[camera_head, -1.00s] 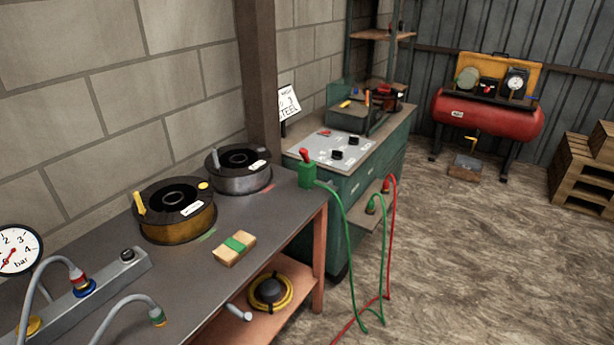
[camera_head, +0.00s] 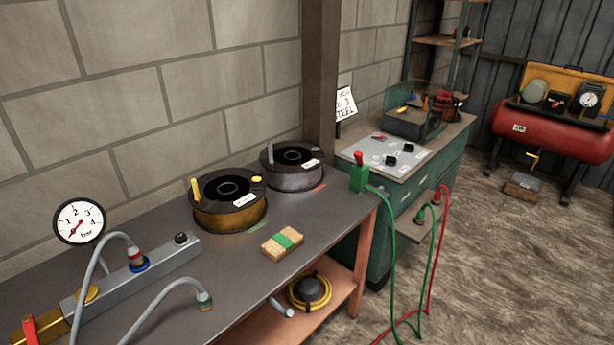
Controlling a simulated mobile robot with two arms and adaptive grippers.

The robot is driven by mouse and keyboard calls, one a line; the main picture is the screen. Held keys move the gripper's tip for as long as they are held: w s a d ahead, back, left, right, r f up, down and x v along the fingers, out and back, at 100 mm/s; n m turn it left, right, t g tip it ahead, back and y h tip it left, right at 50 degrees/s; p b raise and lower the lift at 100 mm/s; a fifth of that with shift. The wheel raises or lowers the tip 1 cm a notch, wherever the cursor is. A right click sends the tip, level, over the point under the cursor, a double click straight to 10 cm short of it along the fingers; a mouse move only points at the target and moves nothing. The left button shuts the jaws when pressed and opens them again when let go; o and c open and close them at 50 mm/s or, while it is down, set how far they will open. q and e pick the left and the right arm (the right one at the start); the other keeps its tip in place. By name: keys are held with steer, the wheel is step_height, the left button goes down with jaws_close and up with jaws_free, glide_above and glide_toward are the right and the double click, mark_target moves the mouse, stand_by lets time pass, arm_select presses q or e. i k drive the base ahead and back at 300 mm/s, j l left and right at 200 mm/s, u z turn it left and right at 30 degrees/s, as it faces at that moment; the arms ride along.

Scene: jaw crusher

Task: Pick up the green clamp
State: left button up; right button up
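A green clamp-like block (camera_head: 359,180) with a red top sits at the far right corner of the grey workbench (camera_head: 330,208). A green cable (camera_head: 394,250) runs from it down to the floor. A smaller green piece (camera_head: 422,214) is at a ledge on the green cabinet, beside a red one (camera_head: 437,196); I cannot tell whether it is a clamp too. Neither of my grippers is in view.
On the bench are a brass-coloured spool (camera_head: 230,214), a grey spool (camera_head: 292,178), a wooden block with a green band (camera_head: 282,244), and a grey bar with hoses (camera_head: 150,265). A red tank (camera_head: 545,131) stands behind open floor.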

mark_target(359, 178)
steer(key=i+l+u, duration=0.2)
steer(key=u, duration=0.15)
steer(key=i+l+u, duration=0.15)
steer(key=l+u, duration=0.25)
steer(key=i+l+u, duration=0.15)
steer(key=l+u, duration=0.55)
steer(key=i+l, duration=0.05)
